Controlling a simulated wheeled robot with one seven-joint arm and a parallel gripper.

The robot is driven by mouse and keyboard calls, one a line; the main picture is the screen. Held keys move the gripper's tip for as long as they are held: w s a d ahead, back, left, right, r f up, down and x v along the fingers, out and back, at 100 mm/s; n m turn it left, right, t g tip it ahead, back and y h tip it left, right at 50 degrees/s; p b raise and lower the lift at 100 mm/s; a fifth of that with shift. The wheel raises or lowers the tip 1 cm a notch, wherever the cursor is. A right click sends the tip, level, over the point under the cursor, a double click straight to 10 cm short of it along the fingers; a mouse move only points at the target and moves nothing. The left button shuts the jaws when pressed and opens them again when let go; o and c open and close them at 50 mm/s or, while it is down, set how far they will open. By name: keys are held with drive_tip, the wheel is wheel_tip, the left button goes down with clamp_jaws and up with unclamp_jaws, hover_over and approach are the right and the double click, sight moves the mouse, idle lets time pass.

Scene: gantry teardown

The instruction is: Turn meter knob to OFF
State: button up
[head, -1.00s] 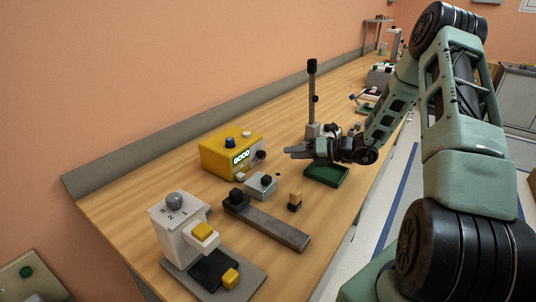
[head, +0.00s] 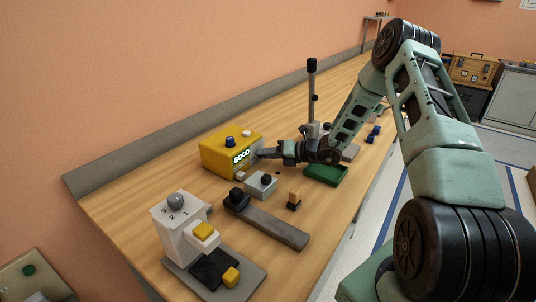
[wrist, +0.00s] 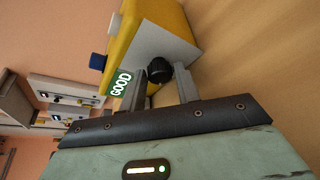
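The yellow meter (head: 220,152) stands on the wooden bench, its display reading GOOD; it also shows in the wrist view (wrist: 157,18). Its black round knob (wrist: 159,70) sits on the grey front panel below the display. My gripper (head: 262,154) is at the meter's front, pointing left. In the wrist view its two fingers (wrist: 160,84) are apart, one on each side of the knob. I cannot tell whether they touch it. In the head view the knob is hidden behind the fingers. A blue button (head: 230,141) and a white one are on top of the meter.
A small grey box with a black knob (head: 262,184), a long grey bar (head: 270,227) and an orange-black piece (head: 294,199) lie in front of the meter. A green tray (head: 326,175) is under my wrist. A white numbered device (head: 180,228) stands at the near left.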

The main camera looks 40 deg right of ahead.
drive_tip(key=c, duration=0.5)
